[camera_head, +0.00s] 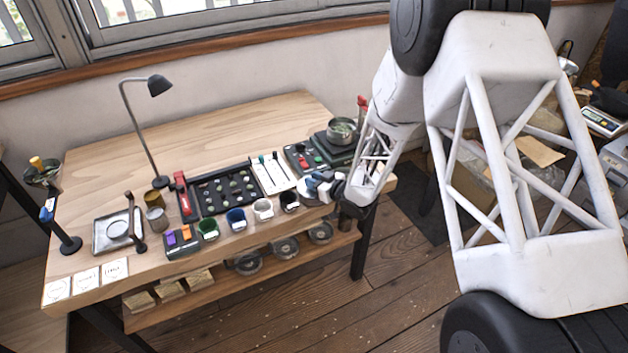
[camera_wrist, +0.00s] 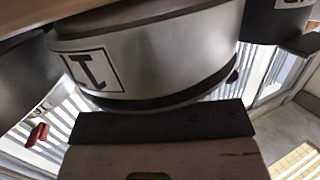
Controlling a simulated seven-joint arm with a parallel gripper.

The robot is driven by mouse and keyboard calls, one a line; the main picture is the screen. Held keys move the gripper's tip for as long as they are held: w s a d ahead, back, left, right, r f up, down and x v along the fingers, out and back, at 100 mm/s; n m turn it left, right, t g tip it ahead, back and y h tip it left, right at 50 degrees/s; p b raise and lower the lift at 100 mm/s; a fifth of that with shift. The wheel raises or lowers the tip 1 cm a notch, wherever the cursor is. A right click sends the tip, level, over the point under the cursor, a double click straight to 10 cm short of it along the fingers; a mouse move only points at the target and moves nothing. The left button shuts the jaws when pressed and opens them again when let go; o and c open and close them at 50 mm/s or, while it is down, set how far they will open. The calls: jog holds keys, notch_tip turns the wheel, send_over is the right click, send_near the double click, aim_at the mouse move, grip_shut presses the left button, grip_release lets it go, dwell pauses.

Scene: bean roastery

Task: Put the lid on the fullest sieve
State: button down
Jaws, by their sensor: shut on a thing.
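My gripper (camera_head: 322,187) is at the right front edge of the wooden table, beyond the row of cups. In the wrist view, a round silver metal thing (camera_wrist: 185,50) with a dark lower band and a square label lies right against the dark finger piece (camera_wrist: 160,122). My gripper is shut on it; whether it is the lid or a sieve I cannot tell. Three round grey sieve-like pans (camera_head: 248,264), (camera_head: 285,250) and (camera_head: 320,232) sit on the lower shelf. Their fill is too small to tell. A round pan (camera_head: 341,130) stands on a dark green block at the back right.
Cups in green (camera_head: 209,230), blue (camera_head: 236,220) and white (camera_head: 263,210) line the front edge. Behind them is a black compartment tray (camera_head: 224,190). A lamp (camera_head: 150,150), a square metal tray (camera_head: 113,232) and white cards (camera_head: 86,280) are left. The table's back left is clear.

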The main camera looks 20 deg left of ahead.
jog(key=shift+f, duration=0.4)
jog(key=c, duration=1.2)
grip_release()
jog(key=shift+d, duration=0.15)
jog(key=shift+v, duration=5.4)
jog(key=shift+r, duration=0.1)
